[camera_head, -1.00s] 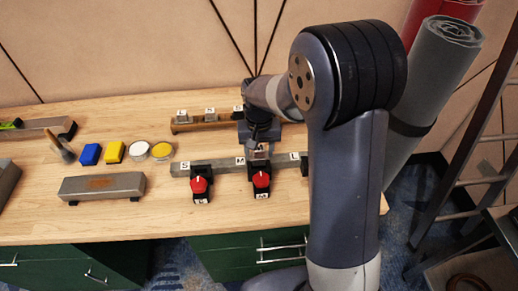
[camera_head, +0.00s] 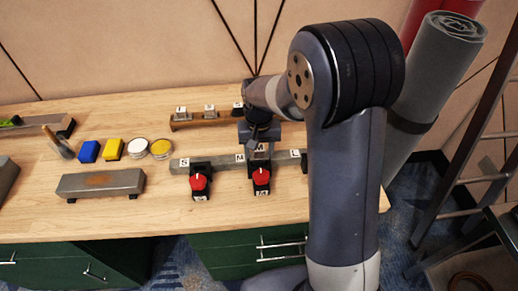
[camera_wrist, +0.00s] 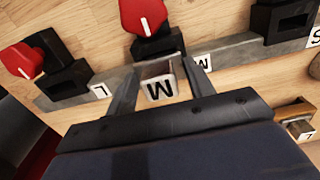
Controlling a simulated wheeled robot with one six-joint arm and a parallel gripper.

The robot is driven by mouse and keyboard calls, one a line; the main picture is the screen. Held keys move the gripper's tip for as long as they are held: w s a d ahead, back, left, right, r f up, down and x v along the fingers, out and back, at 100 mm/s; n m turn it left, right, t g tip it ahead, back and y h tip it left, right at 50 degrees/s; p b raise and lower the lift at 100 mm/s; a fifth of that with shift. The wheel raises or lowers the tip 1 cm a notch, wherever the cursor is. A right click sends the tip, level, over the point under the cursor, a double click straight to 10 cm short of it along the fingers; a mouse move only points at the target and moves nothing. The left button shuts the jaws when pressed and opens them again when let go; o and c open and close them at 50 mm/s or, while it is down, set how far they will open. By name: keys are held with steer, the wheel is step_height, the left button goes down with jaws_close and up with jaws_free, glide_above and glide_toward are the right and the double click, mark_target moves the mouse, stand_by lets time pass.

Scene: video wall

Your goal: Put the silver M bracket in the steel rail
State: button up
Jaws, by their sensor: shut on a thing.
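My gripper (camera_wrist: 162,92) is shut on the silver M bracket (camera_wrist: 160,70), with a finger on each side and its white M label facing the wrist camera. In the head view, my gripper (camera_head: 258,151) is at the middle of the steel rail (camera_head: 220,164), largely covering the bracket. The steel rail (camera_wrist: 115,83) carries S, M and L labels and black clamps. The bracket is close to the M clamp (camera_wrist: 155,42) and its red knob (camera_wrist: 145,15). I cannot tell whether it touches the rail.
A brown rail (camera_head: 205,122) with labelled pieces stands behind. A steel block (camera_head: 100,185), blue block (camera_head: 88,151), yellow block (camera_head: 112,148) and two round tins (camera_head: 138,147) lie to the left. The S knob (camera_head: 198,182) stands in front of the steel rail.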

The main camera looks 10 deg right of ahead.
steer(key=shift+f, duration=0.2)
steer(key=shift+f+b, duration=0.4)
steer(key=shift+f, duration=0.05)
steer(key=shift+f, duration=0.2)
steer(key=shift+f+b, duration=0.5)
steer(key=shift+f, duration=0.05)
steer(key=shift+f, duration=0.1)
steer(key=o, duration=1.7)
steer(key=shift+r, duration=0.2)
